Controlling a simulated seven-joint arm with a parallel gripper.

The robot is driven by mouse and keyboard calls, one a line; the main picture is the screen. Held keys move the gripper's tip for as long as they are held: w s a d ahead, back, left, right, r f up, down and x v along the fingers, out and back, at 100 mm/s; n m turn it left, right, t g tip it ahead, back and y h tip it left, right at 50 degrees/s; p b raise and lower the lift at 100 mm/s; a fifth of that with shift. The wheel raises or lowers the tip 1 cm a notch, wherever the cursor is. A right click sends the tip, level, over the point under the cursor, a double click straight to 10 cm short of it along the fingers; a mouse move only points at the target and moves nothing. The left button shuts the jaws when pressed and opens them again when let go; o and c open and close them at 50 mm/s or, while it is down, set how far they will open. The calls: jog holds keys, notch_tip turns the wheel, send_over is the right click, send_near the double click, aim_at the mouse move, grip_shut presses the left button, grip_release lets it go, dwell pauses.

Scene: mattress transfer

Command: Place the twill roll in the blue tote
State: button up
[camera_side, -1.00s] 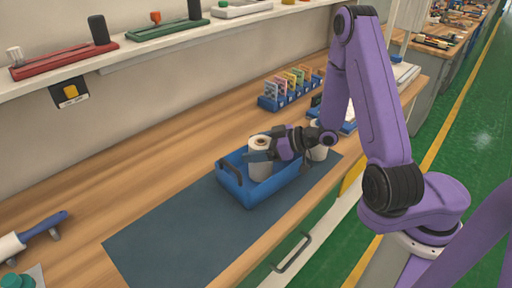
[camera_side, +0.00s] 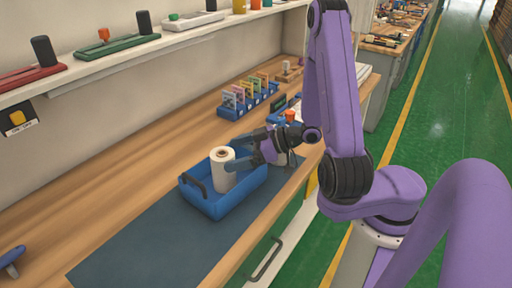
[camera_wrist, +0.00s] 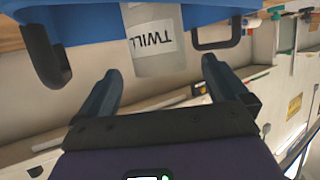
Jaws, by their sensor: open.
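The white twill roll (camera_side: 223,172) stands upright inside the blue tote (camera_side: 240,199), its top above the rim. In the wrist view the roll (camera_wrist: 155,45) shows a label reading TWILL, and the tote (camera_wrist: 90,22) spans the top of the picture. My gripper (camera_side: 238,153) is just right of the roll in the side view, its fingers pointing toward it. In the wrist view my gripper (camera_wrist: 160,75) has its fingers spread, with the roll beyond the tips and nothing between them.
The tote stands on a dark blue mat (camera_side: 150,250) on the wooden bench. A second pale roll (camera_side: 282,158) is partly hidden behind my gripper. A blue rack of colored cards (camera_side: 248,98) stands farther back. The mat left of the tote is clear.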

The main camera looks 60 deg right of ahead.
jog(key=v, duration=0.6)
dwell(0.5)
notch_tip(320, 180, up, 3)
jog(key=n+g, duration=0.3)
jog(key=n, duration=0.2)
send_over(212, 152)
jog(key=shift+s+d+f+h, duration=0.2)
jog(key=shift+h, duration=0.1)
jog(key=shift+w+a+r+g+h, duration=0.15)
jog(key=shift+r+g+h, duration=0.2)
jog(key=shift+h, duration=0.65)
jog(key=shift+a+r+g+h, duration=0.1)
jog(key=shift+r+g+h, duration=0.25)
jog(key=shift+h, duration=0.65)
jog(key=s+d+r+n+g+h, duration=0.1)
jog(key=s+g, duration=0.6)
jog(key=s, duration=2.1)
jog(key=shift+s+r+n+h, duration=0.2)
jog(key=shift+n+h, duration=0.1)
